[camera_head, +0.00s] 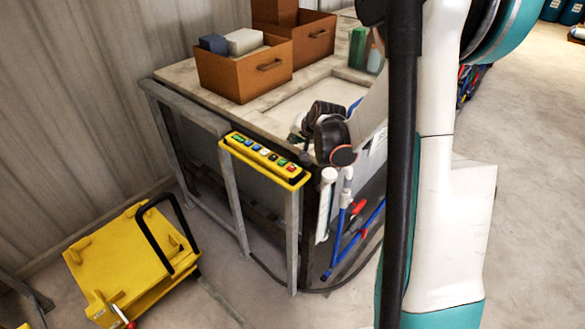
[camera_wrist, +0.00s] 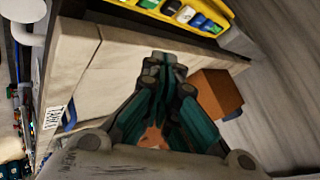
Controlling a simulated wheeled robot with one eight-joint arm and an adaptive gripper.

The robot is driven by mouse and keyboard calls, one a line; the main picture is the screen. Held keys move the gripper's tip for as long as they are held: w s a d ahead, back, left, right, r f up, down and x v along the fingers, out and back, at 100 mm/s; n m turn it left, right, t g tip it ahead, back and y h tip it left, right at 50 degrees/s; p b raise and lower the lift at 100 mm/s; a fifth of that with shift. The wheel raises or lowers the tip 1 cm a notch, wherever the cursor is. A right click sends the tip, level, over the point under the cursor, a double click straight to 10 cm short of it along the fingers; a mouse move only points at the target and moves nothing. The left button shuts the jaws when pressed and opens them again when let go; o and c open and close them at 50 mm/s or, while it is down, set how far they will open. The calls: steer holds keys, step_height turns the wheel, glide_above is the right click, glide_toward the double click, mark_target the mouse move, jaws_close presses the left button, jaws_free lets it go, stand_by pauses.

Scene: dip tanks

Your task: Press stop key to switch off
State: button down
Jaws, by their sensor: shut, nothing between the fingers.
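A yellow key panel (camera_head: 262,160) is fixed to a grey rail at the front of the bench. It carries a row of several small coloured keys, including a green one at the left end and a red one (camera_head: 290,167) near the right end. Their labels are too small to read, so I cannot tell which is the stop key. In the wrist view the panel (camera_wrist: 240,42) is cut off at the top edge, with white, blue, green and dark keys showing. My gripper (camera_wrist: 163,62) is shut and empty, apart from the panel in that view.
The bench (camera_head: 180,75) bears brown boxes (camera_head: 245,80) and a green block (camera_head: 357,47). A yellow cart (camera_head: 120,262) with a black handle stands on the floor at left. Blue-handled tools (camera_head: 340,235) hang by the bench's right end. Floor is clear between cart and bench.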

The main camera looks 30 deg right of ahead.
steer(key=b, duration=0.5)
glide_above(294, 166)
step_height(294, 166, down, 7)
steer(key=shift+s+f, duration=0.1)
steer(key=shift+f, duration=0.05)
steer(key=shift+f+b, duration=0.35)
steer(key=shift+f, duration=0.2)
stand_by(0.7)
steer(key=shift+f+b, duration=0.4)
steer(key=shift+b, duration=0.15)
steer(key=shift+f+b, duration=0.4)
stand_by(0.5)
steer(key=shift+r, duration=0.1)
stand_by(0.3)
steer(key=shift+r+p, duration=0.45)
steer(key=shift+r, duration=0.3)
steer(key=shift+r+p, duration=1.5)
steer(key=shift+r, duration=1.05)
